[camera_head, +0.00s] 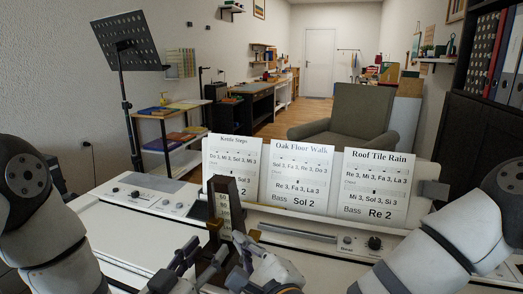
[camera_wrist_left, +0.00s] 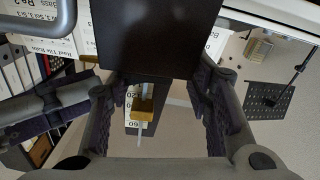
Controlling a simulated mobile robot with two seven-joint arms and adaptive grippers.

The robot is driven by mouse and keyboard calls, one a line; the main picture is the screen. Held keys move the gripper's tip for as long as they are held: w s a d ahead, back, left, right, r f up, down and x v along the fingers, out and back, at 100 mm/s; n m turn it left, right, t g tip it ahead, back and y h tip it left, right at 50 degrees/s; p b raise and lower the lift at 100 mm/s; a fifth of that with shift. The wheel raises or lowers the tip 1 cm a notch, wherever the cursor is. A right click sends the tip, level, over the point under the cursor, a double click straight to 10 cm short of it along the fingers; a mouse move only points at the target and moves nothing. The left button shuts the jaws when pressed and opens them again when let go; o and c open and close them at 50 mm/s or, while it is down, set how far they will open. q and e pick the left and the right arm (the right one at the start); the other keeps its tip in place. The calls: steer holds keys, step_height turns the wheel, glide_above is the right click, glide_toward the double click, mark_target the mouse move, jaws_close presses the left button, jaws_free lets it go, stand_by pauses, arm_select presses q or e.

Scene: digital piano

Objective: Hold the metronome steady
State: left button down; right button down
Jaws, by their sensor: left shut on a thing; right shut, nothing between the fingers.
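The metronome (camera_head: 225,200) is a dark brown wedge with a pale number scale and a brass-coloured weight. It stands roughly upright at the piano's front, and its base is hidden behind my grippers in the head view. My left gripper (camera_head: 212,250) is shut on the metronome, with a finger on each side of it. In the left wrist view, the scale and brass weight of the metronome (camera_wrist_left: 142,108) show between the left gripper's fingers (camera_wrist_left: 160,95). My right gripper (camera_head: 250,263) is shut and empty, close beside the metronome on the right, partly overlapped in view.
The white digital piano (camera_head: 120,235) spans the front, with knobs and a slider on its panel. Three song cards (camera_head: 303,178) stand behind the metronome. A black music stand (camera_head: 130,43) is at the back left. A grey armchair (camera_head: 355,115) stands beyond the piano.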

steer(key=s, duration=0.1)
steer(key=s+a, duration=0.1)
steer(key=s, duration=0.2)
steer(key=shift+s+a, duration=0.35)
steer(key=shift+a, duration=0.05)
steer(key=shift+w+d, duration=0.1)
stand_by(1.4)
